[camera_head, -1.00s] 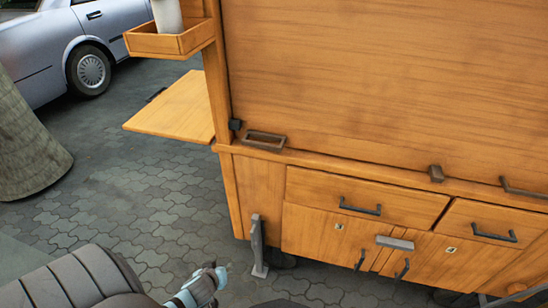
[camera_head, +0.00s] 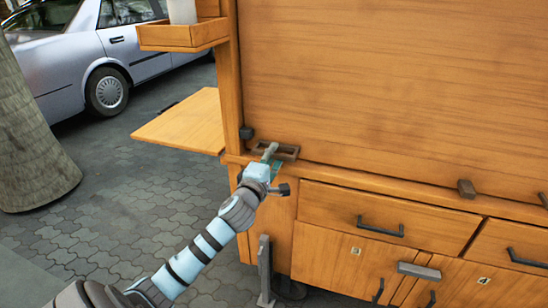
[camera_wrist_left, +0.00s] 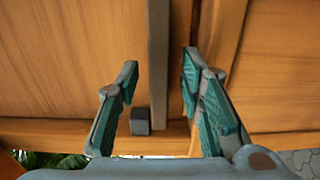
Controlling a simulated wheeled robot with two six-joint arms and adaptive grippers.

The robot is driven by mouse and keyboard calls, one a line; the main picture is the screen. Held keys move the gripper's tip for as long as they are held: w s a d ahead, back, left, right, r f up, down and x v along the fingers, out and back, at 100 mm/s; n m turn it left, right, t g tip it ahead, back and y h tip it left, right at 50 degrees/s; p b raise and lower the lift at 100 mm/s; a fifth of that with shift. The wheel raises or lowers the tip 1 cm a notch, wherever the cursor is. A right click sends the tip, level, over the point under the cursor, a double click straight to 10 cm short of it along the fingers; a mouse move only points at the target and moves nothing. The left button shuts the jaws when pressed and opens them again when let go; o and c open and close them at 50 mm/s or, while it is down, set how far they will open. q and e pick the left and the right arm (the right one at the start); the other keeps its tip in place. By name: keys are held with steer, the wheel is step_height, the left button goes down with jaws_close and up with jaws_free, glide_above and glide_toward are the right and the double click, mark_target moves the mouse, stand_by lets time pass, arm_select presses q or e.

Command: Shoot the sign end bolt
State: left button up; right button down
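A dark rectangular bracket (camera_head: 289,152) sits at the lower left of the large wooden panel (camera_head: 400,90), with a small dark block (camera_head: 246,133) to its left by the post. I cannot tell which is the sign end bolt. My left gripper (camera_head: 272,160) is at the bracket and hides part of it. In the left wrist view, my left gripper (camera_wrist_left: 160,85) is open, its teal-padded fingers on either side of a grey bar (camera_wrist_left: 159,50). The block (camera_wrist_left: 140,121) shows between the fingers there. Contact with the bar cannot be told. My right gripper is out of view.
The wooden cart has a ledge (camera_head: 345,178) under the panel, a drawer (camera_head: 395,220) with a dark handle, and a side shelf (camera_head: 185,122) at left. A tree trunk (camera_head: 30,140) and car (camera_head: 125,50) stand beyond paving.

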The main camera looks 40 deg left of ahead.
arm_select(q)
steer(key=shift+w+a, duration=0.2)
steer(key=shift+w, duration=0.35)
jaws_close()
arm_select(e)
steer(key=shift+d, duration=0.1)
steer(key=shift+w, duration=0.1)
